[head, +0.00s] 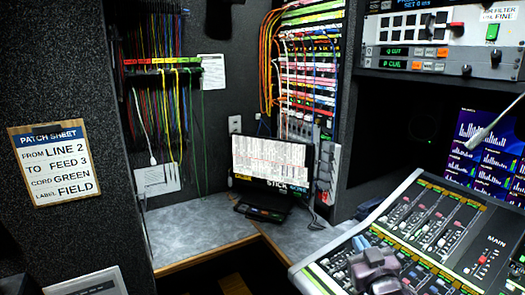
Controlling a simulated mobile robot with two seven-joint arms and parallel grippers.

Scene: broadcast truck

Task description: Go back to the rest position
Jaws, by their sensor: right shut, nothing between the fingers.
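My right gripper (361,243) shows at the bottom right, in front of the mixing console (425,235). Its fingers point away from me and are closed together with nothing between them. Its grey-purple body covers part of the console's lower left. I cannot tell how high it is above the console. My left gripper does not show in the head view.
A grey counter (195,228) with a wooden edge runs along the back, bearing a monitor (272,160). Hanging cords (170,115) and a patch bay (310,70) are behind. A patch sheet (54,163) is on the left wall. Dark open space lies below the counter.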

